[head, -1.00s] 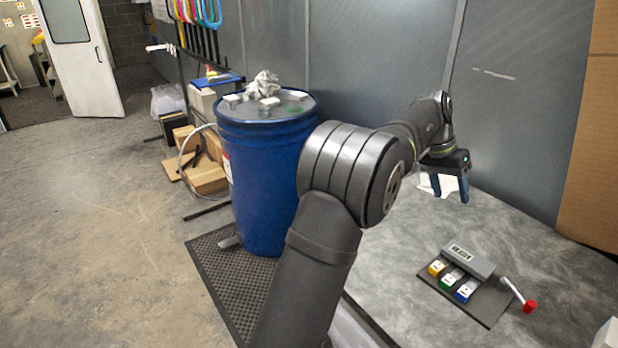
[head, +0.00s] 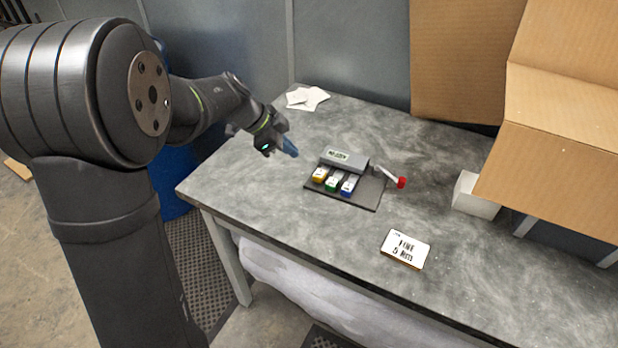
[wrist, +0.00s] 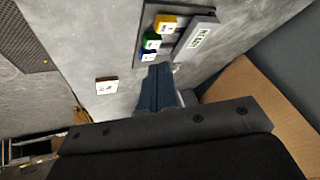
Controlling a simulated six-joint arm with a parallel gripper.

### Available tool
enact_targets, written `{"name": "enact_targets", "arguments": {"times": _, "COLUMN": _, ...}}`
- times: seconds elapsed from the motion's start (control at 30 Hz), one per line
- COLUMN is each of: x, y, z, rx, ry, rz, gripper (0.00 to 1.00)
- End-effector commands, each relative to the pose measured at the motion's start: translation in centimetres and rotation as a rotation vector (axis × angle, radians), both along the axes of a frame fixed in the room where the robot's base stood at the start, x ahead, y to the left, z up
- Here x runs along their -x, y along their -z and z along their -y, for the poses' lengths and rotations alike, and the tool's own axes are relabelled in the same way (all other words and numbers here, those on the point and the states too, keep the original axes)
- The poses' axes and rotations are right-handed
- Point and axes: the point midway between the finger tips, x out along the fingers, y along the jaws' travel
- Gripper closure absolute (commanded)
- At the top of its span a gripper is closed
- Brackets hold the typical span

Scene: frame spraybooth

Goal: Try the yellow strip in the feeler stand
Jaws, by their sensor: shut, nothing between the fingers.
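The feeler stand (head: 366,196) is a dark base plate with a grey block behind, whose label is too small to read surely. Yellow (head: 320,174), green (head: 333,181) and blue (head: 349,185) strips with white labels sit side by side on it, yellow leftmost. They also show in the wrist view, with the yellow strip (wrist: 165,24) uppermost. My gripper (head: 291,151) is left of and behind the stand, above the table, apart from it. Its blue fingers (wrist: 158,88) are together and empty in the wrist view.
A lever with a red knob (head: 401,182) is at the stand's right. A card with printed text (head: 405,249) lies nearer the front edge. A white box (head: 474,196) and cardboard (head: 560,130) stand right. White papers (head: 307,98) lie behind. Table between is clear.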

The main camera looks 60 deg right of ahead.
Motion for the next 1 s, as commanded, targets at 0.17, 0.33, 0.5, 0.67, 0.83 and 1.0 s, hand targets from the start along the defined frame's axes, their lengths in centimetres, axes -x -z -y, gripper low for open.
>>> {"name": "enact_targets", "arguments": {"times": 0.17, "x": 0.3, "y": 1.7, "z": -3.5, "rx": 0.125, "ry": 0.149, "rz": 0.109, "gripper": 1.00}}
{"name": "enact_targets", "arguments": {"times": 0.33, "x": 0.5, "y": 2.8, "z": -5.5, "rx": 0.192, "ry": 0.240, "rz": 0.185, "gripper": 1.00}}
{"name": "enact_targets", "arguments": {"times": 0.5, "x": 0.7, "y": 3.4, "z": -5.9, "rx": 0.213, "ry": 0.269, "rz": 0.210, "gripper": 1.00}}
{"name": "enact_targets", "arguments": {"times": 0.67, "x": 1.4, "y": 5.0, "z": -4.9, "rx": 0.211, "ry": 0.273, "rz": 0.209, "gripper": 1.00}}
{"name": "enact_targets", "arguments": {"times": 0.83, "x": 2.6, "y": 7.8, "z": -3.3, "rx": 0.210, "ry": 0.272, "rz": 0.207, "gripper": 1.00}}
{"name": "enact_targets", "arguments": {"times": 1.0, "x": 3.8, "y": 10.4, "z": -1.6, "rx": 0.211, "ry": 0.273, "rz": 0.209, "gripper": 1.00}}
